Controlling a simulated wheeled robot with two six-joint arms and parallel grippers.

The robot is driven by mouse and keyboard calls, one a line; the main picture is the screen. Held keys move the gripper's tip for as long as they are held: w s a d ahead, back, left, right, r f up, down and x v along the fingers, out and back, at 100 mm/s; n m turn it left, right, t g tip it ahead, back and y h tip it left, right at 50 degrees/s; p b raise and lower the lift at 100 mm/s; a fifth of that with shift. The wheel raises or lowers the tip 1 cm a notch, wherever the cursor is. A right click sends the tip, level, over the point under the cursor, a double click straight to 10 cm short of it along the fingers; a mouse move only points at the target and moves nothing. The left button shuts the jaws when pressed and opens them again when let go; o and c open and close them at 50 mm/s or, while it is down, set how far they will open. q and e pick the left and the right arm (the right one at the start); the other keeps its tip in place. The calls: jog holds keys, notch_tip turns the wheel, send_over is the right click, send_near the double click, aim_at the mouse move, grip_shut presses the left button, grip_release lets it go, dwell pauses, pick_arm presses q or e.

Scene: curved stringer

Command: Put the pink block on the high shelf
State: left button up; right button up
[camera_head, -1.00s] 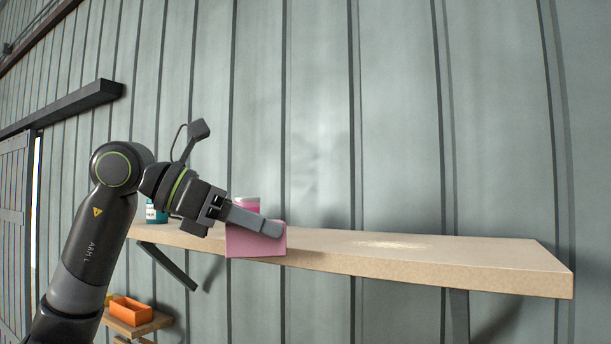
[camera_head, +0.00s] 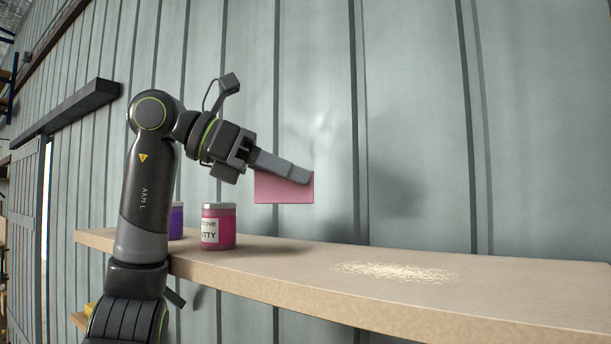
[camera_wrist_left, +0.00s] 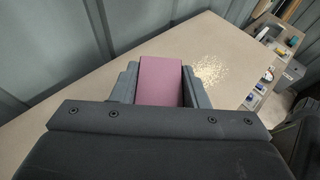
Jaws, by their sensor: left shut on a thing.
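The pink block (camera_head: 283,189) is in the jaws of my left gripper (camera_head: 300,176), which is shut on it. In the head view the block is in the air above the shelf's level, in front of the grey wall. The left wrist view shows the block (camera_wrist_left: 160,82) between both fingers, with the shelf top beyond it. The high shelf (camera_head: 330,272) is a long pale board running across the wall. My right gripper is in neither view.
A pink putty tin (camera_head: 218,228) and a purple tin (camera_head: 176,220), partly behind my left arm, stand on the shelf's left part. A speckled pale patch (camera_head: 398,272) lies on the shelf top. The shelf to the right of the tins is otherwise clear.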

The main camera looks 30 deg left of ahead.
aim_at(283, 260)
pick_arm(q)
jog(key=shift+s, duration=0.1)
jog(key=shift+s+f, duration=0.25)
jog(key=shift+f, duration=0.3)
jog(key=shift+s+f, duration=0.2)
jog(key=shift+f, duration=0.35)
notch_tip(283, 260, down, 3)
jog(key=shift+w+r, duration=0.1)
jog(key=shift+w, duration=0.05)
jog(key=shift+f, duration=0.65)
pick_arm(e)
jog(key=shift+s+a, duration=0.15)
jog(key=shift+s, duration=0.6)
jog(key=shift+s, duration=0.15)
pick_arm(q)
jog(key=shift+f, duration=0.1)
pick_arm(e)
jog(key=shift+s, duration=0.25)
pick_arm(q)
jog(key=shift+f+b, duration=0.5)
jog(key=shift+f, duration=0.1)
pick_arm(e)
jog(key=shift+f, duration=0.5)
pick_arm(q)
jog(key=o, duration=1.2)
